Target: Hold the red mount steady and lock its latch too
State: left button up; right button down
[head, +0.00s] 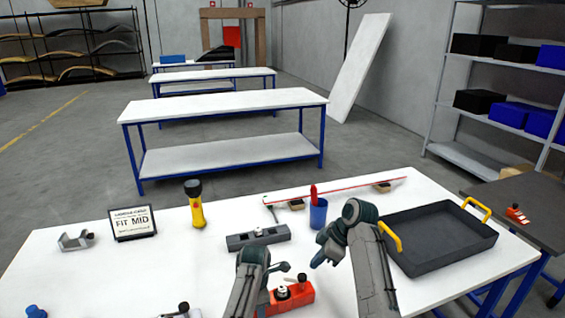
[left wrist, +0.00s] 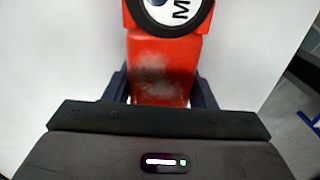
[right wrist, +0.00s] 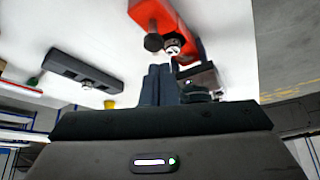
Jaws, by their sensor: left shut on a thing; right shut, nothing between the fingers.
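The red mount (head: 298,298) lies near the front edge of the white table, partly hidden by my left arm. It carries a black round knob (head: 302,278) and a round dark-rimmed part with a white face, marked with an "M" in the left wrist view (left wrist: 172,12). My left gripper (left wrist: 163,88) is shut on the mount's red body (left wrist: 160,55), one finger on each side. My right gripper (head: 318,260) is shut and empty, above and to the right of the mount. In the right wrist view its closed fingertips (right wrist: 159,70) point toward the knob (right wrist: 153,42), apparently apart from it. I cannot tell the latch's position.
A grey block fixture (head: 258,238), a blue cup (head: 318,213) and a yellow flashlight (head: 197,210) stand behind. A black tray (head: 435,240) with yellow handles lies right of my right arm. A sign (head: 133,222) and grey bracket (head: 76,241) stand left. The table's left middle is clear.

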send_near(304, 284)
jog(key=shift+s+d+x, duration=0.1)
jog(key=shift+s+x, duration=0.05)
jog(key=shift+x, duration=0.85)
jog(key=shift+s+d+x, duration=0.15)
jog(key=shift+s+x, duration=0.05)
jog(key=shift+x, duration=0.8)
jog(key=shift+w+a+f, duration=0.15)
jog(key=shift+a, duration=0.15)
jog(key=shift+w+d, duration=0.1)
jog(key=shift+w, duration=0.55)
jog(key=shift+d, duration=0.1)
notch_tip(304, 284, up, 6)
jog(key=shift+d, duration=0.4)
